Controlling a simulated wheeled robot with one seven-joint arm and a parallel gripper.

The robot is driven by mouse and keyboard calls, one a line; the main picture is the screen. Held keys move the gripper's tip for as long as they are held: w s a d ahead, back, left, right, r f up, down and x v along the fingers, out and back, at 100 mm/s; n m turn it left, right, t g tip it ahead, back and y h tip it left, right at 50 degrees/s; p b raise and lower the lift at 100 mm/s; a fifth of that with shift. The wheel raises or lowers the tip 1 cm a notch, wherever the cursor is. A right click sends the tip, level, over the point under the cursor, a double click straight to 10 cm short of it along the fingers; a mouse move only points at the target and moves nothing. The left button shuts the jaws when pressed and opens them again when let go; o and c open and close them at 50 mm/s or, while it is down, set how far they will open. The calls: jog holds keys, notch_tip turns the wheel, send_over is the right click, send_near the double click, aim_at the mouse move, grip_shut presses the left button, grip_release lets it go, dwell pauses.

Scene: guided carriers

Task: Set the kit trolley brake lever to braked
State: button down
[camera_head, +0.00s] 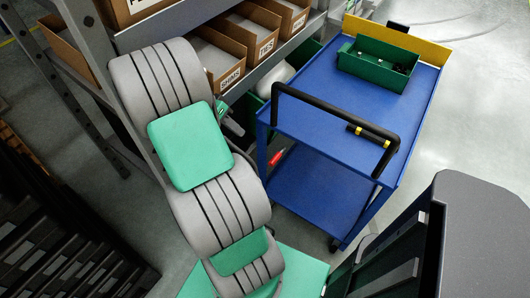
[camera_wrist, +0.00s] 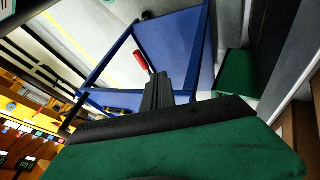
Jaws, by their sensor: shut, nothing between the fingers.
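The kit trolley (camera_head: 330,100) is blue with two decks and a black push handle; it also shows in the wrist view (camera_wrist: 175,38). Its brake lever (camera_head: 276,158) has a red grip and sits low at the trolley's near left side. In the wrist view the red lever (camera_wrist: 141,61) is just beyond and left of my fingertips. My gripper (camera_wrist: 158,80) is shut and empty, its dark fingers pointing toward the trolley. I cannot tell whether the fingers touch the lever. In the head view my arm hides most of the gripper.
A shelf with cardboard boxes (camera_head: 258,40) stands left of the trolley, close to my arm. A green bin (camera_head: 378,62) and a black and yellow item (camera_head: 367,131) are on the upper deck. A dark grey block (camera_head: 490,235) is at lower right. Floor is free beyond the trolley's right side.

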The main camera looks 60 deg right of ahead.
aim_at(277, 156)
jog(key=s+d+f, duration=0.2)
jog(key=s+f, duration=0.6)
jog(key=f, duration=0.1)
jog(key=shift+s+b, duration=0.3)
jog(key=shift+s, duration=0.15)
